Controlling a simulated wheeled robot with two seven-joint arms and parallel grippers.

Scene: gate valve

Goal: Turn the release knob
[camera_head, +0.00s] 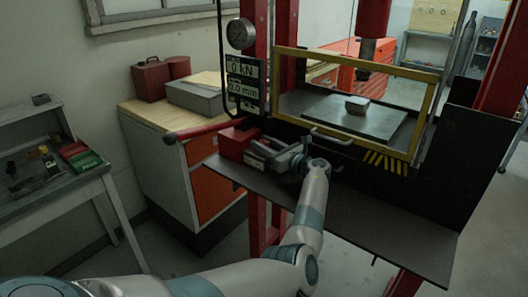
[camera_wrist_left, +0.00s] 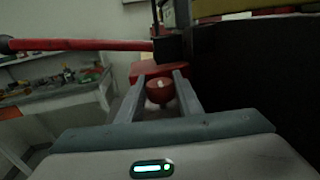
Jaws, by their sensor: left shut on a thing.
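The release knob (camera_wrist_left: 160,90) is a small round red knob in the left wrist view, on the front of a red pump block (camera_wrist_left: 158,69). The block (camera_head: 236,141) also shows in the head view, at the left end of the dark shelf. My left gripper (camera_wrist_left: 160,95) has one finger on each side of the knob and is shut on it. In the head view my left gripper (camera_head: 258,152) reaches the block from the front right and hides the knob. My right gripper is not in view.
A red lever (camera_head: 203,130) sticks out leftward above the block. The yellow-framed guard (camera_head: 432,100) of the press stands behind, with a gauge (camera_head: 240,34) and displays at its upper left. A wooden-topped orange cabinet (camera_head: 147,112) stands left. The dark shelf (camera_head: 390,226) is mostly clear on the right.

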